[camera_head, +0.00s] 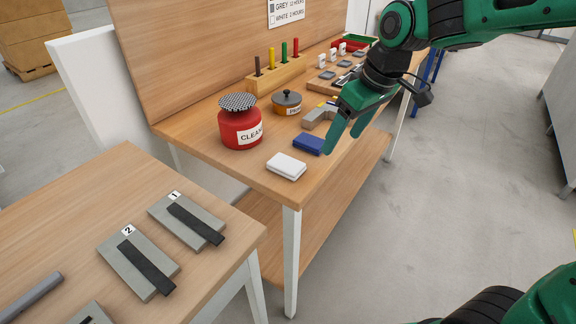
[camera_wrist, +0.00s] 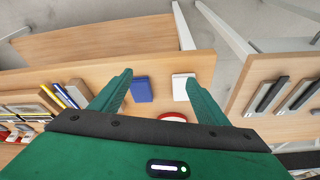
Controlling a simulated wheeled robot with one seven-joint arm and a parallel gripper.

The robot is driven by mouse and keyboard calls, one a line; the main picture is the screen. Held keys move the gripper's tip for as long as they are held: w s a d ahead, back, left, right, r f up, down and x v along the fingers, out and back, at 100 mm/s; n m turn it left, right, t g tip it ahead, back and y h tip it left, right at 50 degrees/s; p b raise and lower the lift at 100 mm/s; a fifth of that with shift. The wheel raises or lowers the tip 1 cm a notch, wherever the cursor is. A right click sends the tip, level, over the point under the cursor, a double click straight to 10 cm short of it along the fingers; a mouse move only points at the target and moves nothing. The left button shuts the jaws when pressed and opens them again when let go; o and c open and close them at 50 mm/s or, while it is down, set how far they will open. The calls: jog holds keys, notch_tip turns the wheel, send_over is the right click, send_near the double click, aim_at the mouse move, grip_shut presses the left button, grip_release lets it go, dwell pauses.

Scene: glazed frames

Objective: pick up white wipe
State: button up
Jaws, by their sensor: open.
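The white wipe (camera_head: 287,166) is a small white block lying flat near the front corner of the wooden workbench (camera_head: 262,172). It also shows in the wrist view (camera_wrist: 181,87), between the two fingers and nearer the right one. My gripper (camera_head: 345,138) is open and empty, above the bench's front edge, to the right of the white wipe and apart from it. In the wrist view both fingers (camera_wrist: 163,80) are spread. A blue wipe (camera_head: 308,144) lies just behind the white one, beside my gripper; it also shows in the wrist view (camera_wrist: 142,90).
A red jar labelled CLEAN (camera_head: 240,128) stands left of the white wipe. Behind are a brown lidded pot (camera_head: 287,103), a grey angled part (camera_head: 318,117) and a wooden block with coloured pegs (camera_head: 275,76). A second table (camera_head: 65,213) with grey plates is at lower left.

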aim_at(287, 163)
jog(key=a+f+n, duration=0.1)
jog(key=a, duration=0.2)
jog(key=w+a+f+n, duration=0.1)
jog(key=a, duration=0.3)
jog(key=w+a+f+y, duration=0.1)
jog(key=a, duration=0.2)
jog(key=shift+w+a+f+n, duration=0.15)
jog(key=shift+w+f+n, duration=0.1)
jog(key=shift+n, duration=0.15)
jog(key=shift+s+x, duration=0.15)
jog(key=shift+x, duration=1.4)
jog(key=shift+s+x, duration=0.15)
jog(key=shift+x, duration=1.35)
jog(key=shift+f, duration=0.15)
jog(key=shift+c, duration=0.6)
jog(key=c, duration=1)
